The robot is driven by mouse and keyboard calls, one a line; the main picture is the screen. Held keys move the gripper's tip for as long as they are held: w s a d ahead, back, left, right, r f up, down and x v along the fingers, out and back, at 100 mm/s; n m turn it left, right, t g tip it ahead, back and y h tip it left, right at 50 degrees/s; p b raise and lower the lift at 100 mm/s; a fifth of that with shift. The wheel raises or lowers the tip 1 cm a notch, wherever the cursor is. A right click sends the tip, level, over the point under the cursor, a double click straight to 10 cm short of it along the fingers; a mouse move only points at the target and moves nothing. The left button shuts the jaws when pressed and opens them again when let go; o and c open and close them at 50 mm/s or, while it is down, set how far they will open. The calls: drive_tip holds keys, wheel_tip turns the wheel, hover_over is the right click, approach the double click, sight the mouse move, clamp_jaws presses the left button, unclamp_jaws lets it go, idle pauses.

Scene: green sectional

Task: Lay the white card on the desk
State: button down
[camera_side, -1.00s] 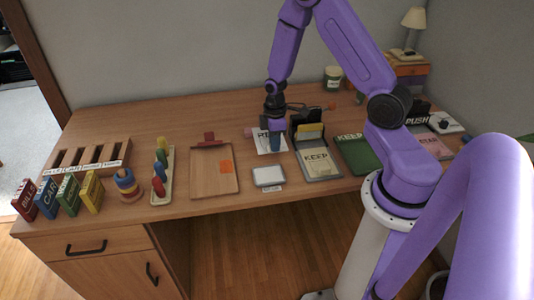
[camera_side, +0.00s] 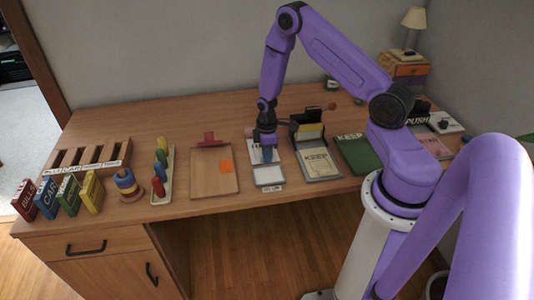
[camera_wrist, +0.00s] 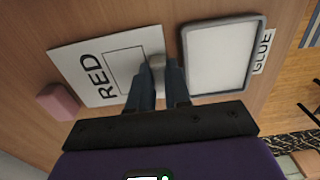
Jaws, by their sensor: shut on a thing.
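The white card (camera_wrist: 85,70), printed RED with an outlined square, shows in the wrist view left of the grey-framed pad. It also shows in the side view (camera_side: 256,154), partly hidden by my gripper (camera_side: 267,159). In the wrist view my gripper (camera_wrist: 159,75) is shut on a small pale tab at the card's edge near the pad. The card looks level, close over the wooden desk (camera_side: 210,115). I cannot tell whether it touches the desk.
The pad (camera_side: 268,175), labelled GLUE, lies just in front of the card. A pink block (camera_wrist: 58,101) is beside the card. Bare desk lies behind.

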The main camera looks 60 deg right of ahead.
drive_tip(key=shift+f, duration=0.1)
drive_tip(key=c, duration=1.4)
unclamp_jaws()
drive_tip(key=shift+o, duration=0.2)
